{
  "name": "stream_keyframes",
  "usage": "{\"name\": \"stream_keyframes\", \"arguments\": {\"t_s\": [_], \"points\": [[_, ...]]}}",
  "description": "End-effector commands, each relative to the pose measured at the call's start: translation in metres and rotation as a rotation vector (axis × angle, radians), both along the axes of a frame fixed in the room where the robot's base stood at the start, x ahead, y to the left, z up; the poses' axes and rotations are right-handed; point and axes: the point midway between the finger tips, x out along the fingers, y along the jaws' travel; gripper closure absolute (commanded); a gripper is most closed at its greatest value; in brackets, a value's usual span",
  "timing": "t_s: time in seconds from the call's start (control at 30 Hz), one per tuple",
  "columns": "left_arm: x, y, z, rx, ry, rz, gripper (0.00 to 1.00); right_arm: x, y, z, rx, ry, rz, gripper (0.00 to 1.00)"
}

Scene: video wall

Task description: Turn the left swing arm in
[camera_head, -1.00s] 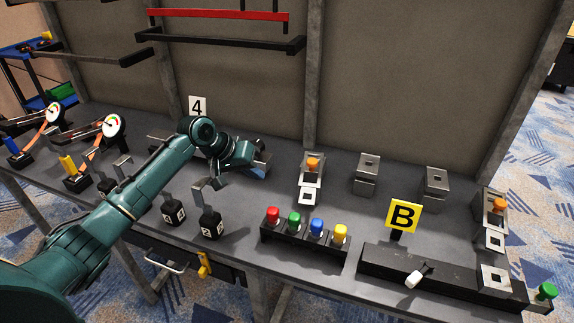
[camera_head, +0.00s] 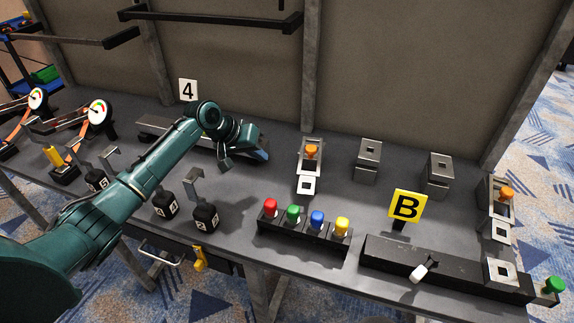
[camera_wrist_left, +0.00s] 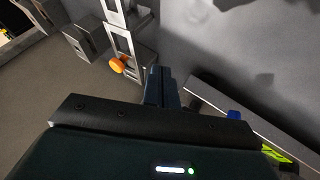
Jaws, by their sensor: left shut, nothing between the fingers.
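Two black bar frames stick out from the posts behind the bench in the head view: one at the upper left (camera_head: 75,38) and one at the top middle (camera_head: 210,19). I cannot tell for sure which is the left swing arm. My left gripper (camera_head: 226,163) is above the bench, below and apart from both frames. Its narrow fingers (camera_wrist_left: 160,85) are together and empty in the wrist view. My arm hides part of the bench behind it. My right gripper is not in view.
An orange knob (camera_head: 311,151) stands on a metal block right of my gripper. Coloured buttons (camera_head: 317,221), weights (camera_head: 205,216), dial gauges (camera_head: 99,112), a yellow B sign (camera_head: 406,206) and a 4 sign (camera_head: 188,90) crowd the bench. Upright posts (camera_head: 309,70) stand behind.

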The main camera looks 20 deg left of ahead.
Motion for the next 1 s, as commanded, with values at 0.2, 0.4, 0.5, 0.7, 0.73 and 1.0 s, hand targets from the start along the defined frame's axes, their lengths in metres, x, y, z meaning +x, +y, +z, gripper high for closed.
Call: {"name": "stream_keyframes", "arguments": {"t_s": [0.2, 0.4, 0.5, 0.7, 0.73, 1.0], "points": [[0.021, -0.021, -0.040, -0.002, 0.003, 0.000, 1.00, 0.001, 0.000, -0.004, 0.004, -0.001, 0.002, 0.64], [0.031, -0.046, -0.050, 0.002, -0.001, -0.004, 1.00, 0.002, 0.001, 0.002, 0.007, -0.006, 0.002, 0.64], [0.033, -0.057, -0.050, 0.000, -0.001, -0.003, 1.00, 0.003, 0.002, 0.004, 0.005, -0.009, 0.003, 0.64], [0.034, -0.066, -0.052, 0.001, 0.000, 0.000, 1.00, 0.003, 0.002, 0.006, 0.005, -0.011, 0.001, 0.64], [0.034, -0.067, -0.052, 0.001, 0.000, 0.000, 1.00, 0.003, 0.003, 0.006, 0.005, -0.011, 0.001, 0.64], [0.034, -0.067, -0.052, 0.001, 0.000, 0.000, 1.00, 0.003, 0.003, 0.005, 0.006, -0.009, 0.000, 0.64]]}}
